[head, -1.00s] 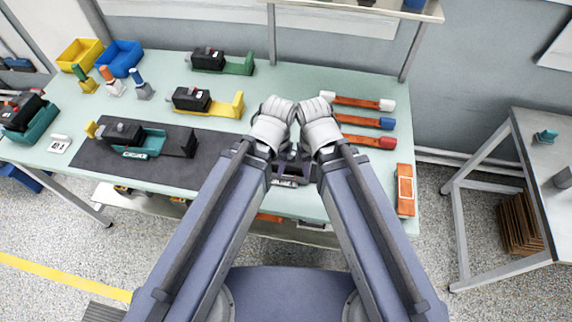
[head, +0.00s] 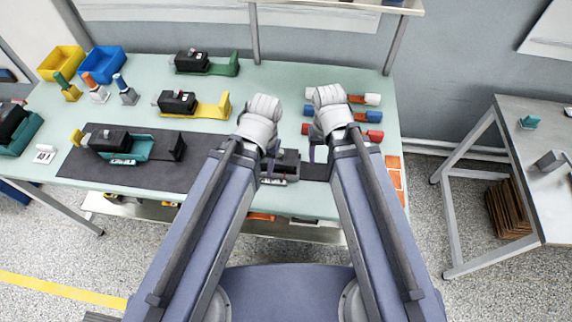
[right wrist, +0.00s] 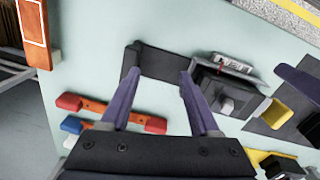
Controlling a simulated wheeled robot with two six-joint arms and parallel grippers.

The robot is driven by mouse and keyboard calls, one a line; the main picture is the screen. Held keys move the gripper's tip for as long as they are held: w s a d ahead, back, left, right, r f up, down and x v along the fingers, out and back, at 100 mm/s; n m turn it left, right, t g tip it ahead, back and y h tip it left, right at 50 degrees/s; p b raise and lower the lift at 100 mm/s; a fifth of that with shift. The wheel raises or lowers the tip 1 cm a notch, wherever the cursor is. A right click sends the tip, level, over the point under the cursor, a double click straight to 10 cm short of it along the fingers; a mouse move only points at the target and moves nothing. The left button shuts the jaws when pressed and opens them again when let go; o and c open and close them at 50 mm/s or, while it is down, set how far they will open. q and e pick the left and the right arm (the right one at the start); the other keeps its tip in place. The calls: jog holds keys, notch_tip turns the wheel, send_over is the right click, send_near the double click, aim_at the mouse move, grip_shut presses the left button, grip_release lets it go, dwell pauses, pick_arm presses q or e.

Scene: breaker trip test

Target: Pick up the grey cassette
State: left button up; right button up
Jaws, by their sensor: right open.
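The grey cassette, a dark grey bar, shows in the right wrist view (right wrist: 165,65), with an upright end block on the left and a black breaker (right wrist: 228,92) with a white label on the right. In the head view the cassette (head: 315,172) lies near the table's front edge, partly hidden by my arms. My right gripper (right wrist: 160,72) is open and empty; its fingertips are on either side of the bar's length in the picture, and contact cannot be told. My left gripper (head: 268,165) is by the breaker end, its jaws mostly hidden.
Green (head: 228,66), yellow (head: 215,109) and teal (head: 140,148) cassettes with black breakers stand to the left. Orange bars with white, red (head: 374,135) and blue ends lie at right. Yellow (head: 60,62) and blue (head: 103,64) bins stand at back left.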

jog(key=d, duration=0.1)
jog(key=w+d+m, duration=0.1)
jog(key=d, duration=0.1)
jog(key=w+d+m, duration=0.1)
jog(key=shift+d+r+y, duration=0.15)
jog(key=shift+d+y, duration=0.15)
jog(key=shift+d, duration=0.05)
notch_tip(320, 180, down, 3)
jog(key=shift+r+b, duration=0.15)
jog(key=shift+b, duration=1.05)
pick_arm(q)
notch_tip(320, 180, down, 2)
jog(key=shift+f, duration=0.15)
jog(key=shift+f, duration=0.1)
jog(key=b, duration=0.5)
send_over(265, 189)
notch_tip(265, 189, down, 5)
jog(key=shift+f, duration=0.1)
pick_arm(e)
jog(key=f, duration=0.5)
jog(key=shift+w+d+f, duration=0.15)
jog(key=shift+d, duration=0.15)
jog(key=shift+c, duration=0.4)
grip_shut()
